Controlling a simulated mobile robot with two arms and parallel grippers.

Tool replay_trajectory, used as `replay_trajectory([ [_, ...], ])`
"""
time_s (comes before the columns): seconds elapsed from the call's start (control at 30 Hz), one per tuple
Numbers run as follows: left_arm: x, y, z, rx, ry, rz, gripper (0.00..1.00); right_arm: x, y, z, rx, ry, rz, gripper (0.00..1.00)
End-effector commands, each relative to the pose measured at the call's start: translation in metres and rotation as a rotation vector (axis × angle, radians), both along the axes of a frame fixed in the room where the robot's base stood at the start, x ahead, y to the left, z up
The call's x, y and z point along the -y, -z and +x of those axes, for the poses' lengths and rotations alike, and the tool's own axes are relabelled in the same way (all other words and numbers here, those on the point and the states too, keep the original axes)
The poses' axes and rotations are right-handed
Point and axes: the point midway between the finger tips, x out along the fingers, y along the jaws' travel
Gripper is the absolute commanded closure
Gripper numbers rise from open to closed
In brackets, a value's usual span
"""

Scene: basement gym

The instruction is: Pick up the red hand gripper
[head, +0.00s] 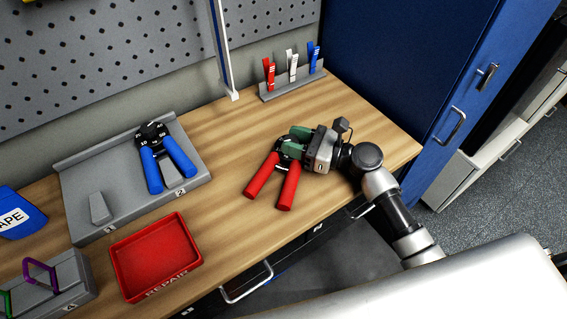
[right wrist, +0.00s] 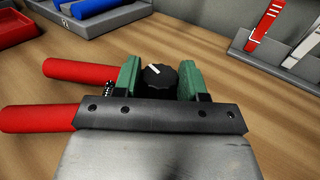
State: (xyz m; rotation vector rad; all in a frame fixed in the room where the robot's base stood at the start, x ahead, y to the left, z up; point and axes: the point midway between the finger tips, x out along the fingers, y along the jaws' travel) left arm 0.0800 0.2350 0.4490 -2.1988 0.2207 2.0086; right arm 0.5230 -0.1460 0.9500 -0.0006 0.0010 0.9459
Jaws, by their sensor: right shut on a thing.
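The red hand gripper (head: 287,192) is on or just above the wooden workbench, its two red handles pointing to the lower left in the head view. It also shows in the right wrist view (right wrist: 80,71), with its black dial between my green finger pads. My right gripper (head: 295,142) is shut on the dial end of the red hand gripper; it also shows in the right wrist view (right wrist: 160,82). I cannot tell whether the red hand gripper touches the bench. My left gripper is not in view.
A grey holder (head: 92,181) with a blue-handled hand gripper (head: 151,170) stands to the left. A red tray (head: 122,266) marked REPAIR is at the front left. A small rack (head: 282,89) with red, white and blue clips stands behind. The bench (head: 232,135) between them is bare.

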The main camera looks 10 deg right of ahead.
Motion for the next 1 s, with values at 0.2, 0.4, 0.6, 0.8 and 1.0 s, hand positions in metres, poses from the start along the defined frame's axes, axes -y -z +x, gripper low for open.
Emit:
replay_trajectory([
  [0.2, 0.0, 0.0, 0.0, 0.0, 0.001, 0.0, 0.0, 0.0, -0.001, 0.0, 0.0, 0.0, 0.001, 0.88],
  [0.4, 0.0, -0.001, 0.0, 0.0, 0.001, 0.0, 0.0, 0.0, -0.006, 0.0, 0.002, -0.001, 0.0, 0.88],
  [0.6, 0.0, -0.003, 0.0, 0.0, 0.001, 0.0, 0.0, 0.0, -0.029, 0.0, 0.005, -0.002, -0.001, 0.88],
  [0.8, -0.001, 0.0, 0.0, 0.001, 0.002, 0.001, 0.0, 0.027, -0.057, -0.012, 0.004, -0.001, -0.005, 0.88],
  [1.0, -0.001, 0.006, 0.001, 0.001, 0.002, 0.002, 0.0, 0.067, -0.083, -0.031, 0.002, -0.001, -0.005, 0.88],
])
